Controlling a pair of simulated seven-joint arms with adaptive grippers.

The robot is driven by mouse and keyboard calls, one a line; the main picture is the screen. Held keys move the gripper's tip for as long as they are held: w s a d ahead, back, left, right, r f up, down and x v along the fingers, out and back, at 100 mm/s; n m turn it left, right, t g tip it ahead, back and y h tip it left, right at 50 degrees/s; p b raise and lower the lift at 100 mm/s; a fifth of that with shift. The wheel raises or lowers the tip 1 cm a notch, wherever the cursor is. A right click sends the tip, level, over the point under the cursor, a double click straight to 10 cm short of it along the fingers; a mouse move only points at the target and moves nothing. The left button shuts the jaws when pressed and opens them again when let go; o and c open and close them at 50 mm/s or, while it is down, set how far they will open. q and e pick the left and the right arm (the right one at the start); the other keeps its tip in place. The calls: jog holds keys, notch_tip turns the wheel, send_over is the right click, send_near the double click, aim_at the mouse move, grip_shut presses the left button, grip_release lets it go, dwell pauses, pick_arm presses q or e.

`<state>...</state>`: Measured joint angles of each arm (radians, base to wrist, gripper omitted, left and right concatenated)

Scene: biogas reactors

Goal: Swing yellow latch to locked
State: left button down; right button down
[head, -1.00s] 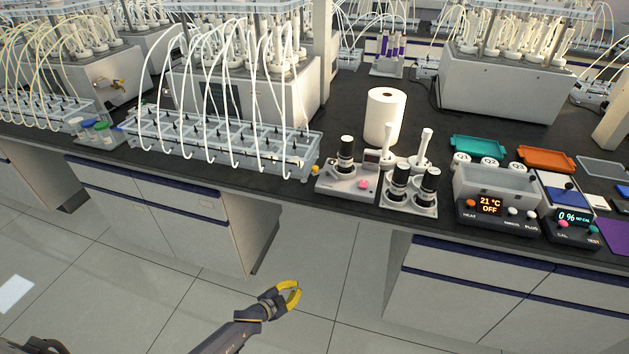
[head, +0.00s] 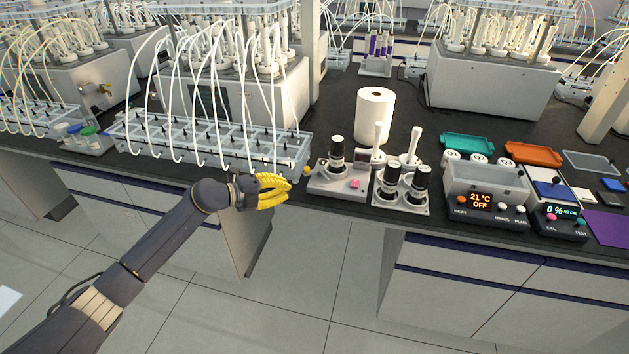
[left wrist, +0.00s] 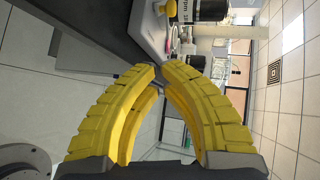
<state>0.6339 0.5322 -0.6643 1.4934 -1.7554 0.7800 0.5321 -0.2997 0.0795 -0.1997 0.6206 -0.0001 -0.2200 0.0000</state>
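A small yellow piece (head: 306,171), which looks like the latch, sits at the left side of the grey stirrer unit (head: 325,186), by the right end of the clear rack. A yellow knob also shows at the top of the left wrist view (left wrist: 171,8), beside a pale housing. Its latch position is too small to tell. My left gripper (head: 287,189) is in front of the bench edge, a little left of the yellow piece and apart from it. Its curved yellow fingers nearly meet at the tips in the left wrist view (left wrist: 159,70), with nothing between them. My right gripper is out of view.
The clear tube rack (head: 220,140) with white hoses stands behind and left of my gripper. Right of the stirrer unit are a bottle holder (head: 402,200), a paper roll (head: 375,115) and a heating bath (head: 485,200). The floor in front of the bench is clear.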

aim_at(322, 187)
pick_arm(q)
jog(key=shift+r, duration=0.3)
jog(key=x, duration=1.1)
jog(key=shift+w+d+r, duration=0.1)
jog(key=shift+w+d, duration=0.15)
jog(key=shift+d, duration=0.1)
jog(key=shift+w+d, duration=0.55)
jog(key=shift+d, duration=0.3)
jog(key=shift+d, duration=0.15)
